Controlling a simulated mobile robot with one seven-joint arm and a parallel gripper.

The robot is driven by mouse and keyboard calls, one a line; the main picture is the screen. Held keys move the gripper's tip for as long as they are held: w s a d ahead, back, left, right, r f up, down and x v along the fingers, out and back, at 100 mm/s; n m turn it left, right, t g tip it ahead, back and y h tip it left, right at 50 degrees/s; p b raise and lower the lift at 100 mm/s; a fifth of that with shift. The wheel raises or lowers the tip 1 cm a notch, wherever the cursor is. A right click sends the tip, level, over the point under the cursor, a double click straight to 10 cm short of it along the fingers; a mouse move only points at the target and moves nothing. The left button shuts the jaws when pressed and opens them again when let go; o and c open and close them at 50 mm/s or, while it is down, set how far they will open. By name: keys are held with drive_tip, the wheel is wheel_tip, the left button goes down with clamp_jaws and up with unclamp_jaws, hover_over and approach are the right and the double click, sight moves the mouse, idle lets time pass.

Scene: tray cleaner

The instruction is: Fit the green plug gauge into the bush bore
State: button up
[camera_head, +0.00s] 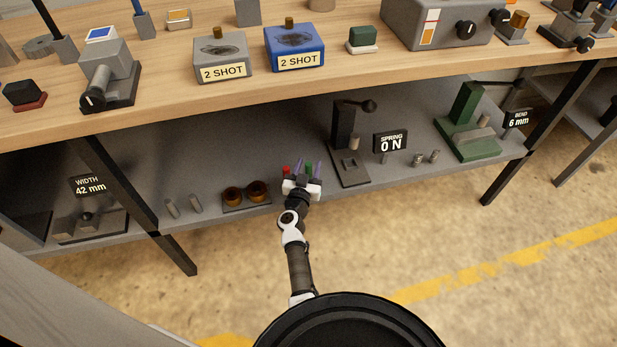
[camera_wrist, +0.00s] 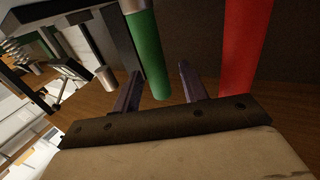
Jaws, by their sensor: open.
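My gripper (camera_head: 307,167) is open at the front edge of the lower shelf. In the wrist view its two purple fingers (camera_wrist: 158,75) stand apart. The green plug gauge (camera_wrist: 147,52) shows between them as a green cylinder with a silver end; whether either finger touches it I cannot tell. In the head view only a little green of the plug gauge (camera_head: 309,168) shows among the fingers. Two copper-brown bushes (camera_head: 232,194) (camera_head: 257,190) sit on a dark plate (camera_head: 245,206) left of my gripper. Their bores are small and dark from here.
A red cylinder (camera_wrist: 243,45) stands close beside the green one, and its red top (camera_head: 286,169) shows left of my gripper. A dark press-like stand (camera_head: 347,145) is close on the right. Two grey pins (camera_head: 183,207) lie left of the bushes. The bench top (camera_head: 150,110) overhangs the shelf.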

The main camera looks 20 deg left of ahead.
clamp_jaws()
idle(0.4)
